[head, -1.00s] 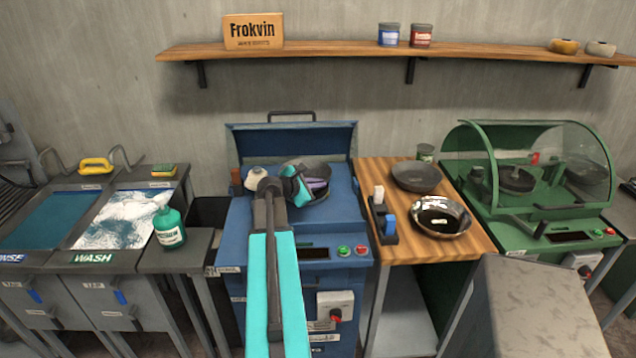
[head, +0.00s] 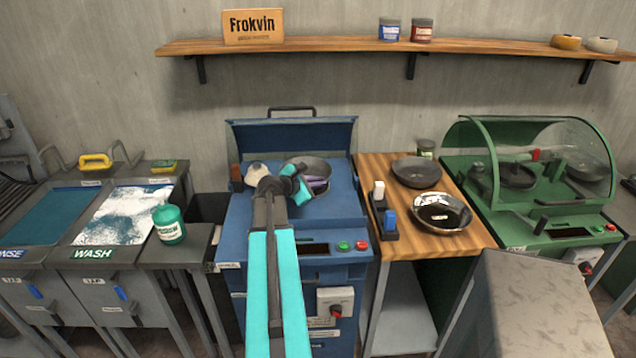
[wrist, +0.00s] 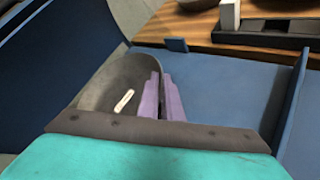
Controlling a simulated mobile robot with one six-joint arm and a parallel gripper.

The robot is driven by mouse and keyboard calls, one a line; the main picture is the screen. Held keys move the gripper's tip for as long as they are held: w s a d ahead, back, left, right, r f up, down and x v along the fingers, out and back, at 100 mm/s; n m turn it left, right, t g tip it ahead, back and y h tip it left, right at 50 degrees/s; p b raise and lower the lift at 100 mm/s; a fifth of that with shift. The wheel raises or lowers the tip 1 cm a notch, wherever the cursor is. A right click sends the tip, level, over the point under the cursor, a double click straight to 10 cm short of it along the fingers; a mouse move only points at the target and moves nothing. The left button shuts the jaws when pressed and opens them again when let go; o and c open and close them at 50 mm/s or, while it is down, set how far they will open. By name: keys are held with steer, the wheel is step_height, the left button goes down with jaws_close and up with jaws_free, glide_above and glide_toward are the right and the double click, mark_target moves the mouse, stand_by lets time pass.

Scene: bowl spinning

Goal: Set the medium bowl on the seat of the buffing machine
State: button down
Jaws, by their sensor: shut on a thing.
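A dark grey bowl (head: 305,164) is at the open blue machine (head: 345,205), behind my wrist. In the wrist view the same bowl (wrist: 112,88) is tilted, with a pale label inside. My gripper (head: 318,184) has purple fingers, seen in the wrist view (wrist: 163,97), shut on the bowl's wall at its right side. My wrist hides part of the bowl, the seat is not visible, and I cannot tell whether the bowl touches it. A pale, rounded part (head: 256,171) stands left of the bowl. The machine's labels are too small to read.
The raised blue lid (head: 290,133) stands behind the bowl. A wooden table (head: 470,240) at right holds a dark bowl (head: 417,172), a shiny bowl (head: 441,214) and a small block holder (head: 384,225). Further right is a green machine (head: 530,215) under a clear cover.

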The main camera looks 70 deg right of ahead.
steer(key=c, duration=1.9)
jaws_free()
steer(key=shift+o, duration=0.2)
steer(key=shift+a, duration=0.15)
steer(key=b+v, duration=0.2)
steer(key=v, duration=1.1)
steer(key=shift+a, duration=0.25)
steer(key=shift+w+r, duration=0.1)
steer(key=shift+r, duration=0.15)
